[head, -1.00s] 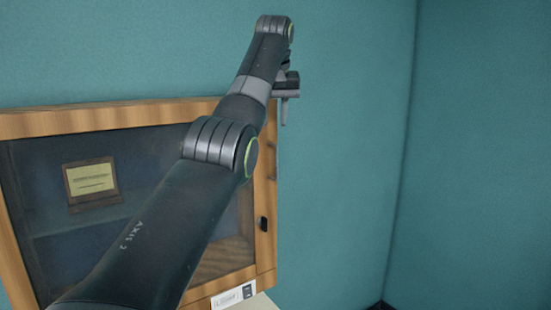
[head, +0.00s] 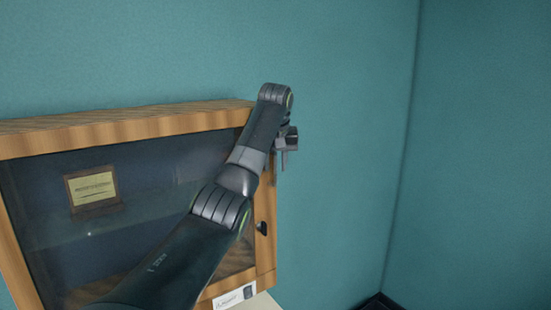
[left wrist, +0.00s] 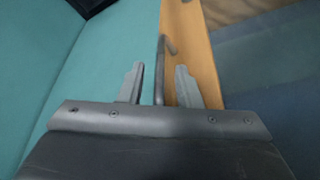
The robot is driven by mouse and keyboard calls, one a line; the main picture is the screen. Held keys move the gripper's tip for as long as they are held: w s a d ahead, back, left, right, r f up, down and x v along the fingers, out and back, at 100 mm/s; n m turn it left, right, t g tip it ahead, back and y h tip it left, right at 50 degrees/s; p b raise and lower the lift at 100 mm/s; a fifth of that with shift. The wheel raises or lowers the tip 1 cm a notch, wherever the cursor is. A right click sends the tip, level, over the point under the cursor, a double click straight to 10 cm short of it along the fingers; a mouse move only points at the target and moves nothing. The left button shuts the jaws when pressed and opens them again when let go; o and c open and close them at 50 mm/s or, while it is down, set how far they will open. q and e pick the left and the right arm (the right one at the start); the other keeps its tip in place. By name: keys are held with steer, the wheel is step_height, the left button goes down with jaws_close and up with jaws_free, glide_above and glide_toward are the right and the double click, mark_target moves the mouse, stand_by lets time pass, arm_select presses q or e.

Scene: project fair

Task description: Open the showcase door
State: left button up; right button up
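The showcase (head: 128,133) is a wooden-framed cabinet with a dark glass door (head: 60,235), which looks shut. My left gripper (head: 284,160) is at the door's right edge, partly hidden by my arm. In the left wrist view my left gripper (left wrist: 160,85) is open. A dark upright bar, apparently the door handle (left wrist: 160,65), stands between its fingers, with a gap on each side. The bar runs along the wooden door frame (left wrist: 196,60). A small black fitting (head: 262,228) sits lower on the frame. My right gripper is out of view.
A plaque (head: 93,191) stands inside behind the glass. A white label card (head: 235,297) is at the showcase's lower right corner. Teal walls (head: 335,140) lie behind and to the right, meeting in a corner. The space right of the showcase is clear.

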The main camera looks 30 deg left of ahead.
arm_select(q)
steer(key=shift+f, duration=0.1)
steer(key=shift+c, duration=0.4)
jaws_close()
